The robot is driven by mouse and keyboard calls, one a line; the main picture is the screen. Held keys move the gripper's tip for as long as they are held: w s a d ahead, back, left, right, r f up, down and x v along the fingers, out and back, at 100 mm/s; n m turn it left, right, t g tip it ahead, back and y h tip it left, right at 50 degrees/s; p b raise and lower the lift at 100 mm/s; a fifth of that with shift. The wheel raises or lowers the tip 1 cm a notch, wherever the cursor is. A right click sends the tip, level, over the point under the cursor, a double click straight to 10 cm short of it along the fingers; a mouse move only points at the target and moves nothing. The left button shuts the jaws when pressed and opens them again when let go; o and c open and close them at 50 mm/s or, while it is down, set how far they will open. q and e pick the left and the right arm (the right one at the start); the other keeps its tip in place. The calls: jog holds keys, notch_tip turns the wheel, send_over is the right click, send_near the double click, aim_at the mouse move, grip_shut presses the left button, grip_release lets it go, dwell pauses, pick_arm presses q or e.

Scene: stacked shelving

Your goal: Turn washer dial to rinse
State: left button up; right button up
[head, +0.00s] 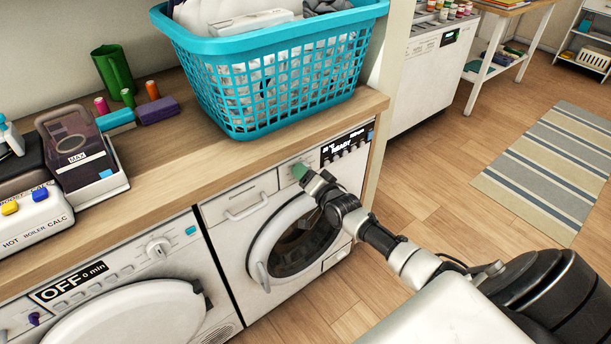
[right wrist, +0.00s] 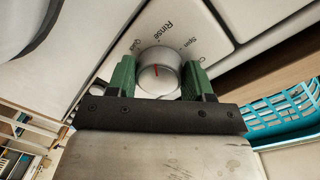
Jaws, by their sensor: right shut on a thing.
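The washer (head: 243,203) on the right has a "READY" display (head: 345,147). My right gripper (head: 302,172) reaches its front panel just left of that display and hides the dial in the head view. In the right wrist view the round silver dial (right wrist: 158,68) sits between the two green fingers of my right gripper (right wrist: 158,77), which is shut on it. A short red mark on the dial points up toward the labels. "Rinse" (right wrist: 167,27) is printed above it, with "Spin" (right wrist: 183,43) to the right and a partly readable label to the left. My left gripper is not in view.
A second machine (head: 120,280) with an "OFF 0 min" display stands at the left. On the wooden counter (head: 185,150) stand a teal laundry basket (head: 262,42) above the washer and a boiler appliance (head: 35,215). The wooden floor to the right is open, with a striped rug (head: 555,165).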

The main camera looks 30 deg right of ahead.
jog(key=shift+f+m, duration=0.1)
jog(key=shift+m, duration=0.3)
jog(key=o, duration=0.9)
jog(key=shift+s, duration=0.1)
jog(key=s, duration=0.7)
jog(key=s+p, duration=0.1)
jog(key=s, duration=0.2)
jog(key=shift+s+d+r, duration=0.15)
jog(key=shift+s+r, duration=0.2)
